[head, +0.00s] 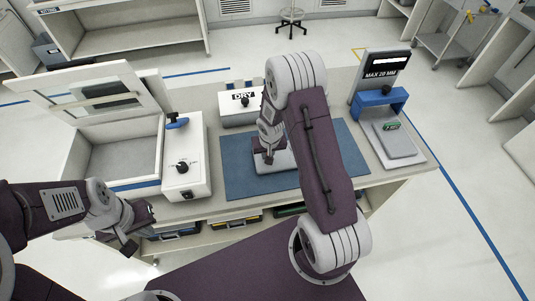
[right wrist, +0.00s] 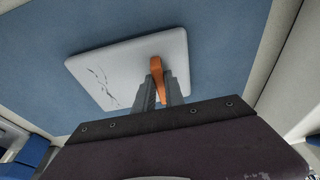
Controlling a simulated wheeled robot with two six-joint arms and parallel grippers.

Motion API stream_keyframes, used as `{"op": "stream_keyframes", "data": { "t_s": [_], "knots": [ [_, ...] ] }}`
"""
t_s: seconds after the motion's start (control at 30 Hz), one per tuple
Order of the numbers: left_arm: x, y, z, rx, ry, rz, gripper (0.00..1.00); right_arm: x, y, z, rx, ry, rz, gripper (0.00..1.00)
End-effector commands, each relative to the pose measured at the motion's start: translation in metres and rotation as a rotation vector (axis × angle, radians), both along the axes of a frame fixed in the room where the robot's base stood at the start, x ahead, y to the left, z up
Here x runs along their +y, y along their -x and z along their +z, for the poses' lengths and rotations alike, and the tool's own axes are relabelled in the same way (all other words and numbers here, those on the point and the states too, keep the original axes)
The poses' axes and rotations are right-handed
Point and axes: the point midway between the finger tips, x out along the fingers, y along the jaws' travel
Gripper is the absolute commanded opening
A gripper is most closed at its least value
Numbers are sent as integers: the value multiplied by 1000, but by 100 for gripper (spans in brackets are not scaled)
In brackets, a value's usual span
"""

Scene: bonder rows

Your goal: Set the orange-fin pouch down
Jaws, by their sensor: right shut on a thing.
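The pouch (right wrist: 125,75) is a flat pale grey-white piece with dark crease-like marks and an upright orange fin (right wrist: 158,68). My right gripper (right wrist: 160,88) is shut on the fin between its two grey fingers. In the head view the pouch (head: 284,161) is over the blue mat (head: 237,180), partly hidden by my right arm. It looks level and close to the mat; I cannot tell whether it touches. My left gripper (head: 138,228) is open and empty off the bench's front left edge.
An open-lidded box machine (head: 183,150) with a black knob stands left of the mat. A white "DRY" box (head: 240,108) stands behind it. The mat's left part is clear.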

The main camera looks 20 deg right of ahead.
Motion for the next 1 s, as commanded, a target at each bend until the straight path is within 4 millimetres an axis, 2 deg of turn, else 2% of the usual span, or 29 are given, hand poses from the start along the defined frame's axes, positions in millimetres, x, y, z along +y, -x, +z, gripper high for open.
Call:
{"op": "stream_keyframes", "data": {
  "t_s": [0.03, 0.1, 0.37, 0.47, 0.57, 0.73, 0.9, 1.0],
  "knots": [
    [0, 0, -1, 0, 0, 0, 0, 0, 0, -1, 0, 0, 0, 22],
    [0, 0, 0, 0, 0, 0, 0, 0, 0, 0, 0, 0, 0, 36],
    [0, 0, 0, 0, 0, 0, 0, 0, 0, 0, 0, 0, 0, 36],
    [0, 0, 6, 0, 0, 0, 0, 0, 0, 6, 0, 0, 1, 36],
    [0, 0, 13, 0, 0, 0, 0, 1, 3, 20, -1, 1, 2, 36],
    [0, 0, 29, 0, 0, 0, 0, 3, 12, 61, -3, 0, 0, 36],
    [0, 0, 30, 0, 0, 0, 0, 5, 21, 96, -5, 0, -1, 36],
    [0, 0, 29, 0, 0, 0, 0, 6, 25, 110, -3, 0, 0, 36]
  ]
}}
